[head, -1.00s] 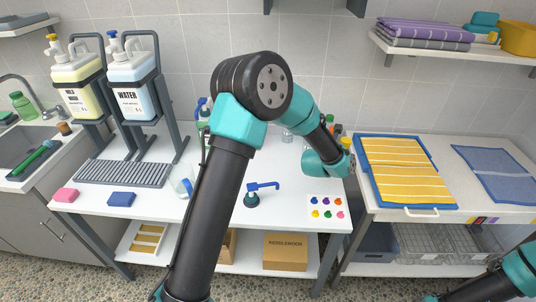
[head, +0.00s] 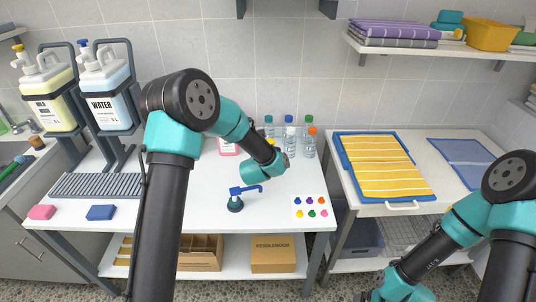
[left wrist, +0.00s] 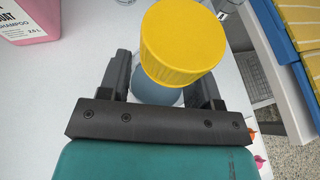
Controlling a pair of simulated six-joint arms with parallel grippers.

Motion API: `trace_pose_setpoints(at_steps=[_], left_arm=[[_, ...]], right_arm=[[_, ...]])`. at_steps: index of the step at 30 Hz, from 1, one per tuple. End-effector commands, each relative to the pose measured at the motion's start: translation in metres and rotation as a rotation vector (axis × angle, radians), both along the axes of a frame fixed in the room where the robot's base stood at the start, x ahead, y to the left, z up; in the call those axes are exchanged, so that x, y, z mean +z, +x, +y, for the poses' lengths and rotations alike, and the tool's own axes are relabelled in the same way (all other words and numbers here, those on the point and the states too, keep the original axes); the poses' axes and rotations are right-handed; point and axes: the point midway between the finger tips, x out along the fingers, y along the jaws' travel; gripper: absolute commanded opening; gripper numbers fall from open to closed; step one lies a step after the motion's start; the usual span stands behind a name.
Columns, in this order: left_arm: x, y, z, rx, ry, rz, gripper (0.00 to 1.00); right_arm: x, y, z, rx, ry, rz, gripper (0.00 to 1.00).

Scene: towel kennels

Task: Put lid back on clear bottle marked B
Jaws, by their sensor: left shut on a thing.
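My left gripper (left wrist: 160,80) is shut around a clear bottle (left wrist: 158,93) in the left wrist view. A yellow ribbed lid (left wrist: 182,42) sits over its top; I cannot tell how tightly it fits. The lid hides most of the bottle, and no letter on it shows. In the head view my left gripper (head: 284,160) is over the right half of the white table, in front of the back bottles. My right arm's wrist is at the bottom edge; its fingers are not clear.
Several small clear bottles with coloured caps (head: 311,131) stand at the back. A pink shampoo bottle (head: 228,148) is behind my left arm. The front middle is clear.

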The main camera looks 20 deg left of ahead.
Motion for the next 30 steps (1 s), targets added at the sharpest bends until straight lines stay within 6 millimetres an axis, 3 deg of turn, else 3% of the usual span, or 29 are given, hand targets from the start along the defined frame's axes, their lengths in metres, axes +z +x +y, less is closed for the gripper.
trace_pose_setpoints(at_steps=[5,24,30], left_arm=[[-0.002,0.019,0.005,0.001,0.0,-0.001,0.0],[-0.013,0.13,0.038,0.001,0.0,-0.001,0.0],[-0.015,0.15,0.043,0.0,0.0,0.0,0.0]], right_arm=[[0.0,0.0,0.0,0.0,0.0,0.0,0.93],[0.0,0.0,0.0,0.0,0.0,0.0,0.93],[0.0,0.0,0.0,0.0,0.0,0.0,0.93]])
